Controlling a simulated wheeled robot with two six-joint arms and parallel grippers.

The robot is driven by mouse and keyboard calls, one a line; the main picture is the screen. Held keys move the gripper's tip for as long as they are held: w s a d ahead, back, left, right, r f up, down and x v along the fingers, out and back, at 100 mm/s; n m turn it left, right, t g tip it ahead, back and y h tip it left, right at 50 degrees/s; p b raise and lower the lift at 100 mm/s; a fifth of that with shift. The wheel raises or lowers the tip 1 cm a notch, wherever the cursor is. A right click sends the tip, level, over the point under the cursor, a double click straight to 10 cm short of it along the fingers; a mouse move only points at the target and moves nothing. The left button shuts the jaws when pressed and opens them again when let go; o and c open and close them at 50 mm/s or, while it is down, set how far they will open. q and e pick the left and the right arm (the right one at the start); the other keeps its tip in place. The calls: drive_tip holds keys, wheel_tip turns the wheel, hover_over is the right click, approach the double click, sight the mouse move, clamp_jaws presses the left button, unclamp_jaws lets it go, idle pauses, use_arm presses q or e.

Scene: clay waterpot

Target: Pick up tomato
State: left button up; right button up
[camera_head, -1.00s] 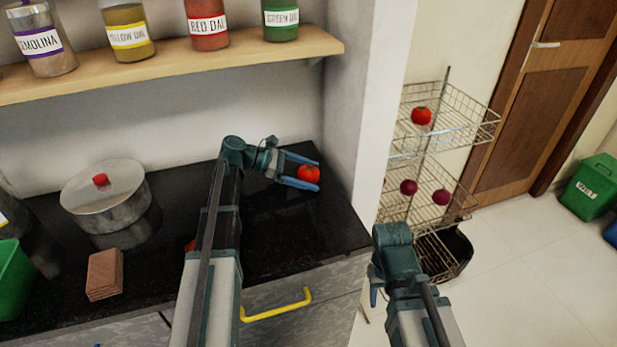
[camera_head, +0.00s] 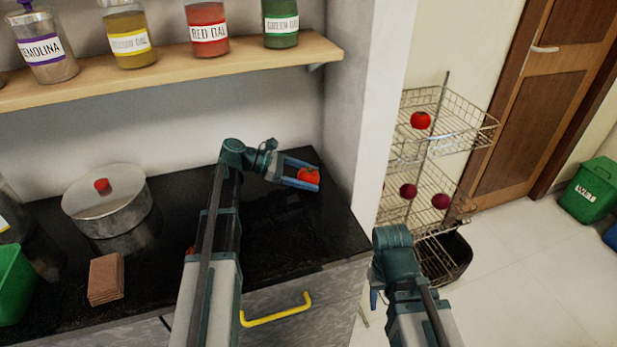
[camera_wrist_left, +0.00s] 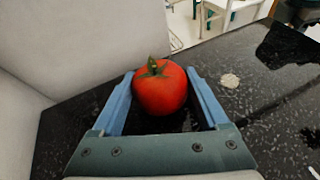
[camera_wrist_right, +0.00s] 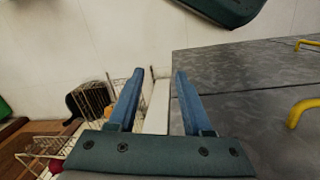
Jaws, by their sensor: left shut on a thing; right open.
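A red tomato (camera_head: 308,176) with a green stem is at the right end of the black counter, near the wall. My left gripper (camera_head: 304,178) is shut on it, with one blue finger on each side. In the left wrist view the tomato (camera_wrist_left: 160,88) sits upright between the two fingers (camera_wrist_left: 162,100). I cannot tell whether it touches the counter. My right gripper (camera_wrist_right: 155,90) is open and empty in the right wrist view, in front of the cabinet side. Another tomato (camera_head: 420,120) lies in the top basket of the wire rack.
The black counter (camera_head: 285,235) holds a lidded steel pot (camera_head: 108,205), brown blocks (camera_head: 106,280) and a green container (camera_head: 14,283). A shelf (camera_head: 180,65) with jars hangs above. A wall edge (camera_head: 375,120) stands right of the tomato. The wire rack (camera_head: 440,135) is beyond it.

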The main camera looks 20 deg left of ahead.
sight(309, 171)
use_arm(q)
drive_tip(key=shift+r+p, duration=0.4)
drive_tip(key=shift+r, duration=0.3)
wheel_tip(309, 171, up, 2)
drive_tip(key=shift+p, duration=1)
drive_tip(key=s+d, duration=0.3)
drive_tip(key=s, duration=0.1)
drive_tip(key=s+d, duration=0.3)
drive_tip(key=d, duration=0.1)
drive_tip(key=s+d+r+p, duration=0.1)
drive_tip(key=s+d, duration=0.3)
drive_tip(key=shift+s, duration=0.3)
wheel_tip(309, 171, up, 14)
drive_tip(key=p, duration=1.4)
